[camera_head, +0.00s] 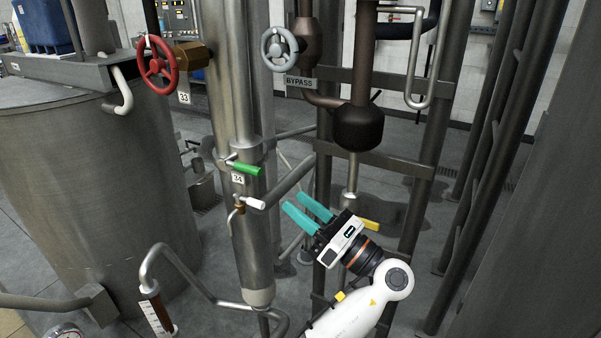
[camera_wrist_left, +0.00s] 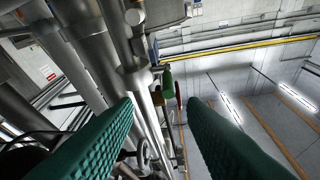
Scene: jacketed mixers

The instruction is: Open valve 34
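A tag reading 34 (camera_head: 238,179) is on the vertical steel pipe left of centre. A green lever handle (camera_head: 246,168) sticks out to the right just above the tag, and a white-ended handle (camera_head: 256,203) just below it. I cannot tell for sure which one the tag names. My left gripper (camera_head: 293,200) has its two teal fingers apart, empty, pointing left a short gap to the right of the white handle. In the left wrist view the gripper (camera_wrist_left: 160,118) is open, with a green handle (camera_wrist_left: 167,80) seen between the fingers beyond the tips. My right gripper is not seen.
A red handwheel (camera_head: 158,65) tagged 33 and a grey handwheel (camera_head: 279,49) by a BYPASS sign (camera_head: 299,82) sit higher up. A large tank (camera_head: 95,190) stands left. Pipes and frame posts crowd the right.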

